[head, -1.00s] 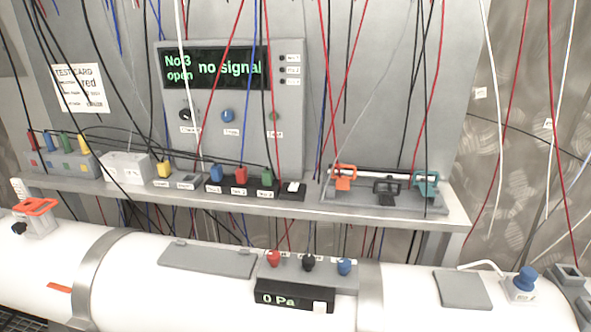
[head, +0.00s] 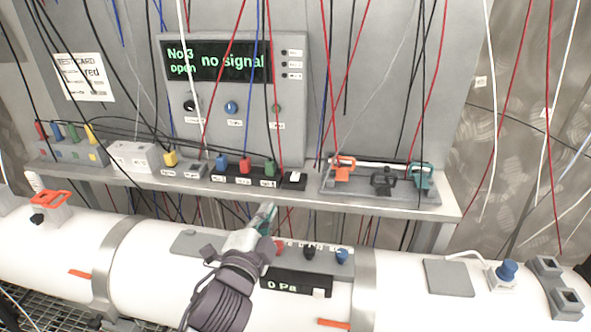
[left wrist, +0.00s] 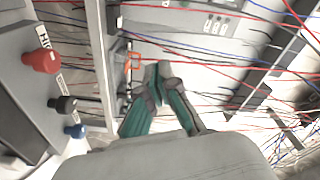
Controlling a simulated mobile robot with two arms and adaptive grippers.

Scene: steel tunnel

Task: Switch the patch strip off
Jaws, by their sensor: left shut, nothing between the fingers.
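The patch strip (head: 232,179) is a black bar on the shelf with blue, red and green plugs in it. A white rocker switch (head: 295,177) sits at its right end; its on or off state is too small to read. My left gripper (head: 268,209) is in front of and below the strip's right part, apart from the switch in the picture. Its teal fingers are closed together and empty; they also show in the left wrist view (left wrist: 160,76). I cannot make out the strip clearly there. My right gripper is not in view.
Below the shelf, a box with red, black and blue knobs (head: 342,256) and a 0 Pa display (head: 295,283) sits on the white pipe (head: 150,270). Clips stand on a grey tray (head: 390,203) at right. The display panel (head: 225,120) reads "no signal". Many wires hang in front.

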